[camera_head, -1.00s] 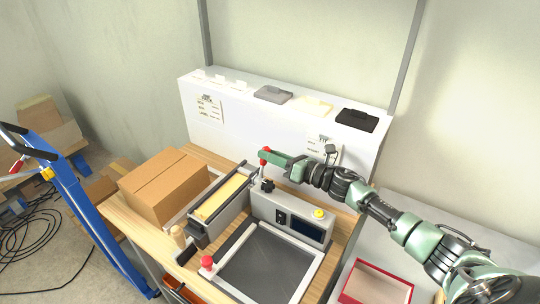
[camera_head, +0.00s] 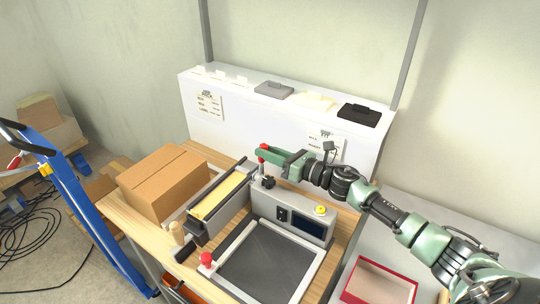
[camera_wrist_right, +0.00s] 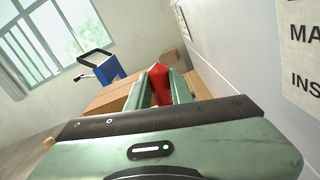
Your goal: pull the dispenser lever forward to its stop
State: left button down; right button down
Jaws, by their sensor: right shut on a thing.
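The dispenser (camera_head: 226,200) is a long grey trough with a yellow strip, lying on the wooden table. A lever with a red knob (camera_head: 264,146) stands by its far right end. My right gripper (camera_head: 266,154) reaches in from the right and is shut on the lever at the knob. In the right wrist view the red knob (camera_wrist_right: 158,82) shows between the two green fingers, which hide the shaft below. My left gripper is not in view.
A grey control box (camera_head: 293,217) with a yellow button stands just below my right arm. In front is a dark plate in a pale frame (camera_head: 262,264), with another red knob (camera_head: 206,259). A cardboard box (camera_head: 165,182) sits left, and a white shelf (camera_head: 240,130) stands behind.

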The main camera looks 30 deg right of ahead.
jog(key=shift+s+a+n+b, duration=0.35)
jog(key=shift+a+n+b, duration=0.25)
jog(key=shift+n, duration=0.25)
jog(key=shift+s+a+n+b, duration=0.3)
jog(key=shift+a+n+b, duration=0.3)
jog(key=shift+n, duration=0.2)
jog(key=shift+s+a+n+b, duration=0.35)
jog(key=shift+a+n+b, duration=0.2)
jog(key=shift+n, duration=0.3)
jog(key=c, duration=1.3)
grip_release()
jog(key=shift+o, duration=0.2)
jog(key=b, duration=0.4)
send_near(260, 159)
jog(key=shift+s+a+r, duration=0.15)
jog(key=shift+a+r, duration=0.35)
jog(key=shift+a, duration=0.1)
jog(key=shift+s+a+r, duration=0.15)
jog(key=shift+a+r, duration=0.35)
jog(key=shift+a, duration=0.05)
